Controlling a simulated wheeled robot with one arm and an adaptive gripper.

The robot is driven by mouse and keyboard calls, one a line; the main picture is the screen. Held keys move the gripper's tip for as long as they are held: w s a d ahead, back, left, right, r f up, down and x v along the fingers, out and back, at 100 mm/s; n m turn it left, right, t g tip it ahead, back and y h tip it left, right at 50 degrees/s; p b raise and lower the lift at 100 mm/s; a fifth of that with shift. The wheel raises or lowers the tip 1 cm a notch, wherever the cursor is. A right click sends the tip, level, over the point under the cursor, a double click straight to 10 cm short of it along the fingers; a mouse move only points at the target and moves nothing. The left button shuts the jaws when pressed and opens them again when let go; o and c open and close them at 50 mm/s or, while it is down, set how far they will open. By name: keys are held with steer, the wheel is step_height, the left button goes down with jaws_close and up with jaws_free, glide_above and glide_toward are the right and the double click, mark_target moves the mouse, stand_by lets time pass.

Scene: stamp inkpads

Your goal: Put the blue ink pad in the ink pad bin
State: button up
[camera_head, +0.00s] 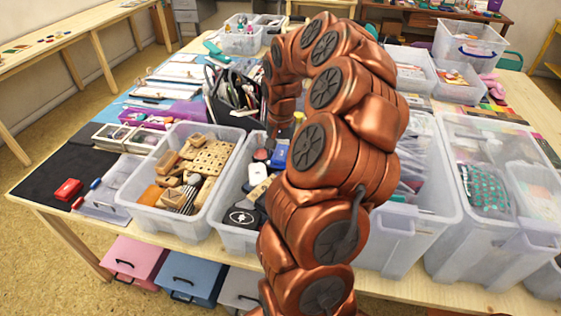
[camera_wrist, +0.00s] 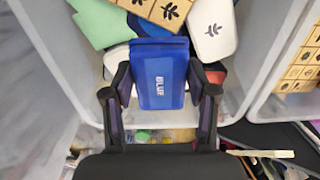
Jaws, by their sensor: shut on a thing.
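My gripper (camera_wrist: 162,88) is shut on the blue ink pad (camera_wrist: 164,75), with one finger at each side of it. The pad's lettering reads "BLUE". In the head view the blue pad (camera_head: 279,157) shows just left of my arm, at the ink pad bin (camera_head: 233,238). The wrist view shows the pad over the clear bin (camera_wrist: 263,55), with other pads below and beyond it. I cannot tell whether it touches them. My arm hides the bin's right part in the head view.
A clear bin of wooden stamps (camera_head: 208,160) stands left of the ink pad bin. More clear bins (camera_head: 405,225) stand to the right. A black organizer with tools (camera_head: 232,100) is behind. A red ink pad (camera_head: 67,189) lies on the black mat at the far left.

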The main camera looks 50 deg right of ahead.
mark_target(281, 156)
steer(key=shift+f+p, duration=0.35)
steer(key=shift+f, duration=1.5)
steer(key=shift+f, duration=0.15)
steer(key=o, duration=1.2)
steer(key=shift+r, duration=0.2)
step_height(281, 156, up, 12)
steer(key=b, duration=0.3)
steer(key=shift+a, duration=0.1)
